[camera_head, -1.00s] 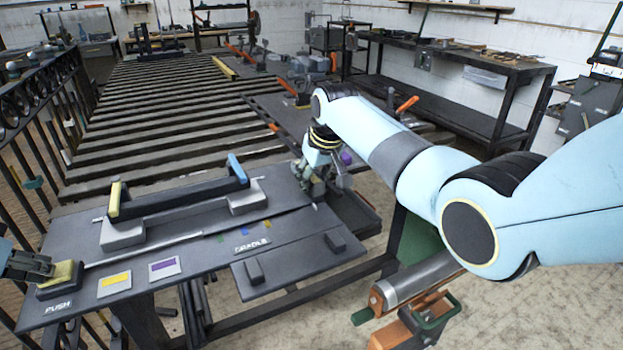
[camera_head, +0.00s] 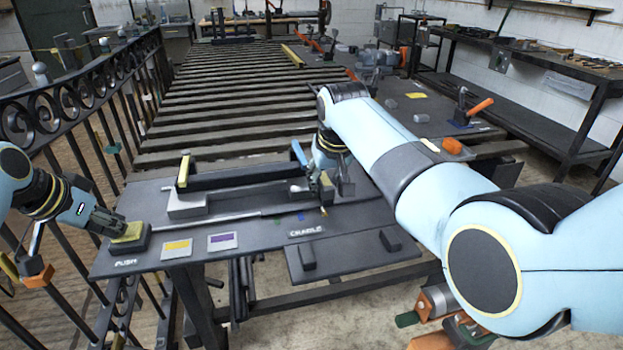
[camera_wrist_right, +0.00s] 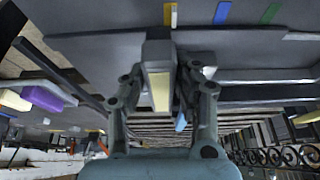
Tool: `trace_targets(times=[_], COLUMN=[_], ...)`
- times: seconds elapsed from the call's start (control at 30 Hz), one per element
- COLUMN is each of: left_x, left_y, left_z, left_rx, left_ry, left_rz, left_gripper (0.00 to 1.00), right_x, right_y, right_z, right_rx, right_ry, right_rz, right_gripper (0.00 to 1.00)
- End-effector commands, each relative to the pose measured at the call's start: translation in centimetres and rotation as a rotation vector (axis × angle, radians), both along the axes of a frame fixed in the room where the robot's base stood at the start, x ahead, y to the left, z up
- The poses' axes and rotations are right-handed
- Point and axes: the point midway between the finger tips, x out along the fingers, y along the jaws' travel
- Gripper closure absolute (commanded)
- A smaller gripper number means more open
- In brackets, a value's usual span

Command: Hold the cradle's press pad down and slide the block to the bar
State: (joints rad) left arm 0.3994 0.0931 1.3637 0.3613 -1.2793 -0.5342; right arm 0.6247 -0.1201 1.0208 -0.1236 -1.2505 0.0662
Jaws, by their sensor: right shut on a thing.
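The press pad (camera_head: 131,233), yellow-topped on a dark base, is at the table's left end beside the PUSH label. My left gripper (camera_head: 112,226) reaches its left edge and seems to touch it; its finger opening is unclear. The grey cradle (camera_head: 188,204) carries a long dark bar (camera_head: 240,178) with a yellow left end and a blue right end (camera_head: 299,153). My right gripper (camera_head: 322,190) is at the cradle's right end. In the right wrist view, the right gripper (camera_wrist_right: 160,105) is shut on a grey block with a yellow strip (camera_wrist_right: 159,82). In the head view the gripper hides this block.
A CRADLE label (camera_head: 305,231) and small coloured marks are near the front. Two dark stops (camera_head: 307,258) stand on the front panel. An iron railing (camera_head: 85,95) runs along the left.

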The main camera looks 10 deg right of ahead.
Motion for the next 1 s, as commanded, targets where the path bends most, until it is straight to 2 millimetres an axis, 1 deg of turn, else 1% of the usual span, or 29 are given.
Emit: trace_targets(times=[0.1,0.13,0.27,0.3,0.53,0.67,0.83,1.0], left_x=[-0.2,-0.2,-0.2,-0.2,-0.2,-0.2,-0.2,-0.2], left_y=[0.0,0.0,0.0,0.0,0.0,0.0,0.0,0.0], left_z=[-0.3,-0.3,-0.3,-0.3,-0.3,-0.3,-0.3,-0.3], left_rx=[0.000,0.000,0.000,0.000,0.000,0.000,0.000,0.000], left_ry=[0.007,0.007,0.007,0.007,0.007,0.007,0.007,0.007], left_rz=[0.000,0.000,0.000,0.000,0.000,0.000,0.000,0.000], left_gripper=[1.00,1.00,1.00,1.00,1.00,1.00,1.00,1.00], right_x=[0.0,0.0,0.0,0.0,0.0,-0.2,-1.3,-2.7], right_y=[0.0,0.0,0.0,0.0,0.0,0.0,0.0,0.0], right_z=[-0.1,-0.1,-0.1,-0.1,0.0,0.6,3.0,6.7], right_rx=[0.001,0.001,0.001,0.001,0.000,0.000,0.001,0.003], right_ry=[0.001,0.001,0.001,0.001,0.000,0.000,-0.002,-0.004], right_rz=[-0.001,-0.001,0.000,0.000,0.000,0.000,0.000,0.000], right_gripper=[1.00,0.67,0.50,0.48,0.48,0.48,0.48,0.48])
